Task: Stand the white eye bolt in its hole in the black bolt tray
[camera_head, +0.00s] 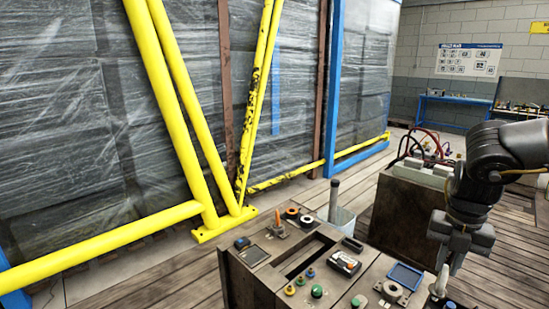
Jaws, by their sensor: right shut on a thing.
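My right gripper (451,265) comes in from the right and points down over the right end of the worn bench. It is shut on a pale, slim piece, which looks like the white eye bolt (441,280). The bolt hangs roughly upright below the fingers, near the bottom edge of the picture. I cannot tell whether its lower end touches anything. I cannot make out the black bolt tray or its holes for sure; something dark lies below the bolt at the picture's edge. My left gripper is not in view.
A brown cabinet (400,208) stands at the back right. Yellow rails (100,240) guard wrapped stacks at left.

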